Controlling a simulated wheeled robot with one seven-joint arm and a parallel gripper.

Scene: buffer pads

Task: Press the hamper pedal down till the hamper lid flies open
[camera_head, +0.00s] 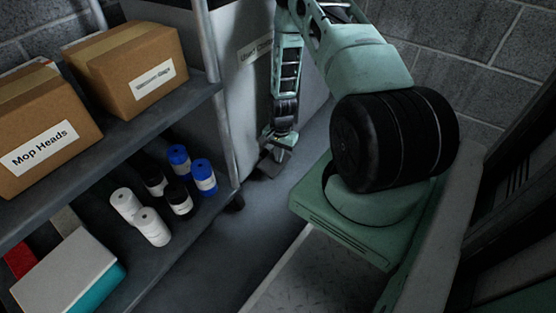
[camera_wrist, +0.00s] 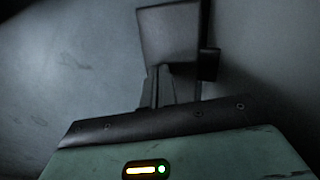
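The hamper (camera_head: 232,105) is a tall grey bin with a white label, standing behind the shelf post in the head view. Its lid is not clearly visible. A dark flat pedal (camera_head: 268,166) sits low at its base, near the floor. My gripper (camera_head: 283,146) points down right at the pedal; I cannot tell whether they touch. In the wrist view a dark square plate, which looks like the pedal (camera_wrist: 168,35), lies at the ends of my gripper's narrow fingers (camera_wrist: 167,88). The fingers look close together, with nothing visible held between them.
A shelf (camera_head: 165,120) at left holds cardboard boxes (camera_head: 135,68) and several bottles (camera_head: 150,226). Its caster (camera_head: 237,202) stands beside a strip of clear floor (camera_head: 250,232). A block wall (camera_head: 480,40) closes the back right.

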